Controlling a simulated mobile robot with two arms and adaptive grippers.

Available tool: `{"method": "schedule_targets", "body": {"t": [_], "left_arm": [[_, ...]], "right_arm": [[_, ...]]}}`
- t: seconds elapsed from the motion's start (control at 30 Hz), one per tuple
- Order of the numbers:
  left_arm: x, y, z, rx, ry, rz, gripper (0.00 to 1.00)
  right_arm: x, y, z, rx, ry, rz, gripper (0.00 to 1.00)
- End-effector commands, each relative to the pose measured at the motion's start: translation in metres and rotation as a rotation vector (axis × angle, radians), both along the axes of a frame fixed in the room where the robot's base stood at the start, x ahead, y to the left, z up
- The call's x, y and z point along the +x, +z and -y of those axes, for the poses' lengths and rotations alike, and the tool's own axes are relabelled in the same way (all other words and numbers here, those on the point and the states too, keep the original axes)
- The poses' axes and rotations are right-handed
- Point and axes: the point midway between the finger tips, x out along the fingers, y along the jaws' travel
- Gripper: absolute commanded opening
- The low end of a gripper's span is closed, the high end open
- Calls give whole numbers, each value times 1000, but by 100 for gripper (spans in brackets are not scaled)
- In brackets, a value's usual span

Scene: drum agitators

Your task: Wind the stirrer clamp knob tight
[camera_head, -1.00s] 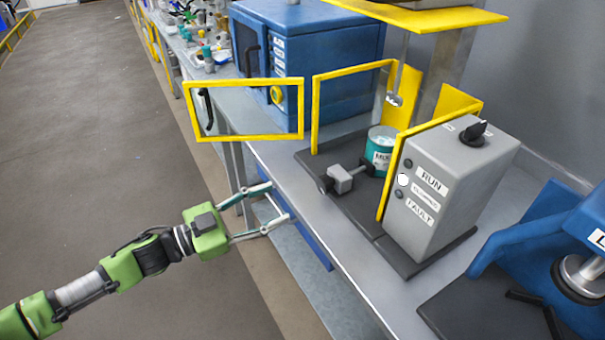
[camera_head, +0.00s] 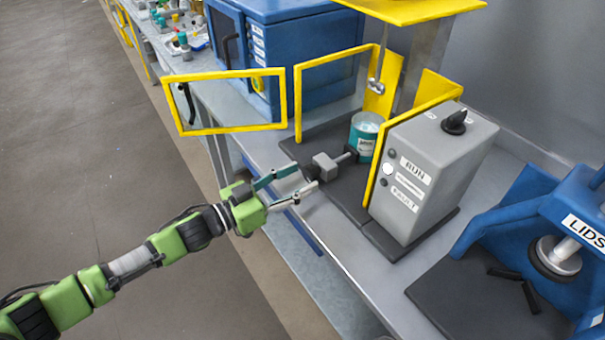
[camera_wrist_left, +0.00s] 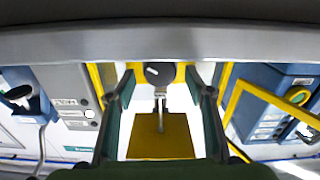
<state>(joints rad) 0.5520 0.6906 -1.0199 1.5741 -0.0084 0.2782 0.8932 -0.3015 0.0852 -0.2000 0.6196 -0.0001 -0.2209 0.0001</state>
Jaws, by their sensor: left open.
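The clamp (camera_head: 326,164) is a small grey block on a short rod beside the teal-and-white drum (camera_head: 363,135) on the dark base. Its dark knob (camera_head: 311,172) faces the bench's front edge. My left gripper (camera_head: 308,177) is open, with its fingertips close on either side of the knob; whether they touch it is unclear. In the left wrist view, which looks upside down, a dark knob-like shape (camera_wrist_left: 159,73) shows between the open fingers. The stirrer shaft (camera_head: 378,72) hangs above the drum. My right gripper is not in view.
A yellow guard door (camera_head: 232,129) stands open over the bench's front edge, left of my gripper. A grey control box (camera_head: 425,180) with a dark dial stands right of the drum. A blue lid press (camera_head: 560,215) is at the right. The floor at left is clear.

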Motion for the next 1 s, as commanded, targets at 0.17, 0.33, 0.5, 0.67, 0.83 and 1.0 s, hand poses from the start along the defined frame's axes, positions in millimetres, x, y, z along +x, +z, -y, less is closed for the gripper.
{"method": "schedule_targets", "body": {"t": [0.17, 0.33, 0.5, 0.67, 0.83, 1.0], "left_arm": [[8, 0, 12, 1, 0, 1, 49], [10, 0, 14, 1, 0, 0, 49], [10, 0, 14, 1, 0, 0, 44], [9, 0, 13, 1, 0, 0, 10], [9, 0, 13, 12, 0, 15, 10], [9, 0, 13, 100, 0, 135, 10]], "right_arm": [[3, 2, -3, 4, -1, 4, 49], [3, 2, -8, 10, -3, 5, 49], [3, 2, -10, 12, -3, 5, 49], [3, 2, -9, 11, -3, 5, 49], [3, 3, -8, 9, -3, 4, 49], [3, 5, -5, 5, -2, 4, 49]]}}
